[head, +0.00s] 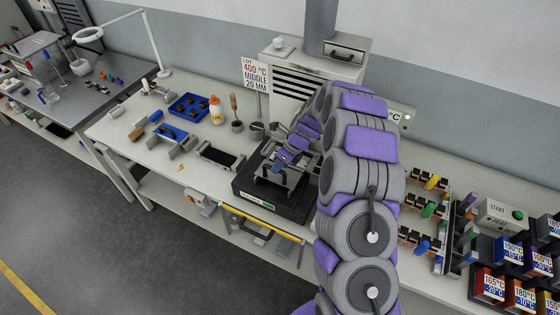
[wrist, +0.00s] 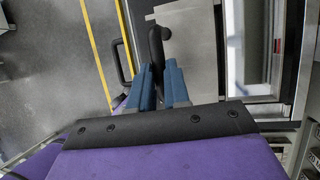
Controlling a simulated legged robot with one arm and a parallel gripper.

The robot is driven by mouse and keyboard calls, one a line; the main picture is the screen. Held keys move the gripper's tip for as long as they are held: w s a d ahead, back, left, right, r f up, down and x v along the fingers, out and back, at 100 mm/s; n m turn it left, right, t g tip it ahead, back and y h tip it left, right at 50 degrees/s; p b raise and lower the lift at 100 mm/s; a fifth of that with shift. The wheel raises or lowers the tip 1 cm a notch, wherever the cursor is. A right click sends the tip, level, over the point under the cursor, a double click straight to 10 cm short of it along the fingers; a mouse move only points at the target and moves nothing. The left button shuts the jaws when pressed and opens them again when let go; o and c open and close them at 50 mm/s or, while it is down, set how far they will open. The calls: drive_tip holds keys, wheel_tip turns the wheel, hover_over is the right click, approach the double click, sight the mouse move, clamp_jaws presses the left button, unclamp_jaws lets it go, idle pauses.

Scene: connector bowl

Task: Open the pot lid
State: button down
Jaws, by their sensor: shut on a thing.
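The pot (head: 272,193) is a dark square box on the workbench, with a small green-and-white label on its front. Its lid is a grey metal plate (wrist: 195,45) with a black handle (wrist: 157,48), seen in the wrist view. My gripper (head: 283,163) is over the pot in the head view, and my arm hides part of the pot's right side. In the wrist view my gripper's blue fingers (wrist: 160,82) are closed around the handle. I cannot tell whether the lid is raised.
A black-topped tray (head: 218,156), a blue tray (head: 188,107) and a white bottle (head: 217,112) are to the left. Coloured boxes (head: 508,250) stand at the right. Free floor lies in front of the bench.

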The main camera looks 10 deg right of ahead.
drive_tip(key=c, duration=1.1)
unclamp_jaws()
drive_tip(key=shift+r, duration=0.1)
drive_tip(key=p+v, duration=0.1)
drive_tip(key=v, duration=1.6)
drive_tip(key=shift+s, duration=0.1)
drive_tip(key=s+a+r+n+g+h+b, duration=0.1)
drive_tip(key=s+a+r+n+b, duration=0.15)
drive_tip(key=s+n, duration=0.6)
drive_tip(key=s+a+r+n+g+h+b, duration=0.1)
drive_tip(key=s+a+r+n+b, duration=0.25)
drive_tip(key=s, duration=0.85)
drive_tip(key=s+d+f+n+h+b, duration=0.1)
drive_tip(key=s+f+n, duration=0.1)
drive_tip(key=s+n, duration=0.4)
drive_tip(key=s+d+f+n+h+b, duration=0.1)
drive_tip(key=s+n, duration=0.6)
drive_tip(key=s, duration=1)
wheel_tip(320, 180, down, 2)
drive_tip(key=shift+d+f+n+g+h, duration=0.2)
drive_tip(key=shift+d+n+g+h, duration=0.15)
drive_tip(key=shift+h, duration=0.15)
